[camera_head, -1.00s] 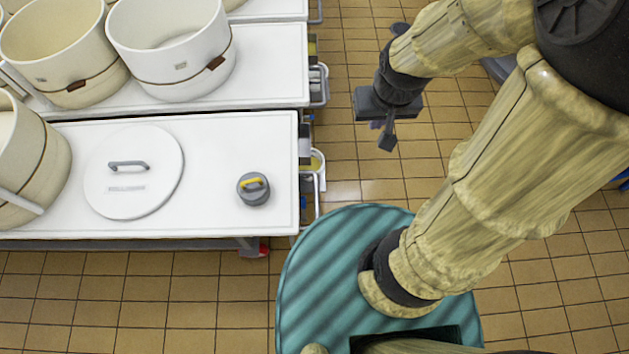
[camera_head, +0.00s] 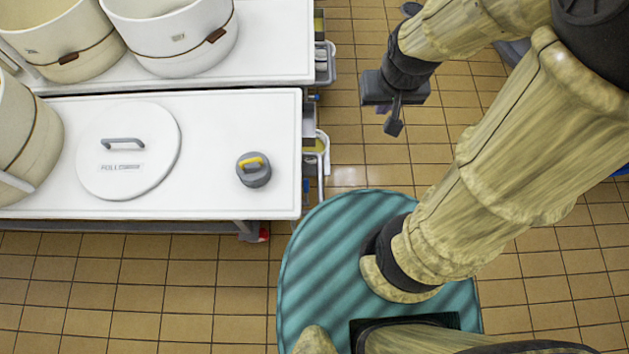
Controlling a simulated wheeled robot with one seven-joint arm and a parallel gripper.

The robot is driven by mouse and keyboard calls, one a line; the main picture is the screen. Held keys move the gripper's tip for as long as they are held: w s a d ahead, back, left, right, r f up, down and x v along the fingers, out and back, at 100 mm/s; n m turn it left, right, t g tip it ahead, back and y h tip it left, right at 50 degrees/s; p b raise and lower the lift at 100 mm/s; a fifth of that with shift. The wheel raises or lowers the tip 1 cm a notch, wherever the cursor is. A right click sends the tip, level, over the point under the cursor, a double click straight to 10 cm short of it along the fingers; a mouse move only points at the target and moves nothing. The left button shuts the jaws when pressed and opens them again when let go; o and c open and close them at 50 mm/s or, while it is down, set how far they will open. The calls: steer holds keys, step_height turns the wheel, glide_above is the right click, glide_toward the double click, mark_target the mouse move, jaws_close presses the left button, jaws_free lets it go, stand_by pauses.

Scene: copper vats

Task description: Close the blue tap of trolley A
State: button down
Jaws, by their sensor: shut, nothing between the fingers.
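No tap that I can clearly name as the blue tap of trolley A shows. A small blue spot (camera_head: 314,98) shows at the right end of the trolleys, too small to tell what it is. A second blue spot (camera_head: 306,186) shows lower down at the near trolley's end. The near white-topped trolley (camera_head: 230,120) fills the left; I cannot read which trolley is A. My gripper (camera_head: 394,124) is shut and empty, pointing down over the tiled floor to the right of the trolleys, apart from them.
A round white lid (camera_head: 128,165) and a grey weight with a yellow handle (camera_head: 253,172) lie on the near trolley. Cream vats (camera_head: 180,45) stand at the left and back. Small trays (camera_head: 322,150) stick out at the trolley ends. Tiled floor (camera_head: 370,160) is clear beside them.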

step_height(320, 180, down, 48)
steer(key=w+g+b, duration=0.1)
steer(key=w+b, duration=0.1)
steer(key=b, duration=4.1)
steer(key=w+a+f+m+g+y+b, duration=0.1)
steer(key=w+f+m+y, duration=0.1)
steer(key=w+f+y, duration=0.5)
steer(key=w+a+f+m+g+y, duration=0.1)
steer(key=w+f+m+y, duration=0.1)
steer(key=w+f+y, duration=0.6)
steer(key=shift+f+m+y+b, duration=0.35)
steer(key=shift+f+y, duration=1.25)
steer(key=shift+f, duration=1.45)
steer(key=shift+w, duration=0.1)
